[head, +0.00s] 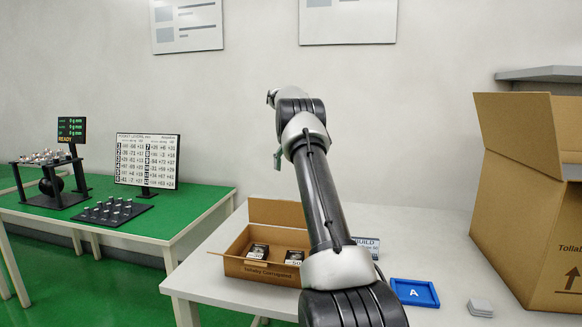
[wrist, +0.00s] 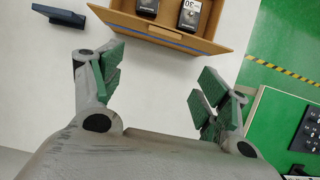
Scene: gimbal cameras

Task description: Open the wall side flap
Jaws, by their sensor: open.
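A small open cardboard carton (head: 236,266) stands on the white table, with two dark packs (head: 258,251) inside. Its wall-side flap (head: 277,213) stands up at the back in the head view. In the wrist view this flap (wrist: 165,32) runs across the top, sloping out from the carton's opening. My gripper (wrist: 158,78) is open and empty, its green-padded fingers wide apart, apart from the flap in that picture. In the head view only a green finger part shows beside my wrist, above the carton; my arm hides the rest and the carton's right end.
A large open carton (head: 530,215) stands at the right. A blue tray marked A (head: 414,293) and grey tiles (head: 480,307) lie on the white table. A sign (head: 366,243) is partly behind my arm. A green table (head: 150,225) with equipment stands left. The wall is close behind.

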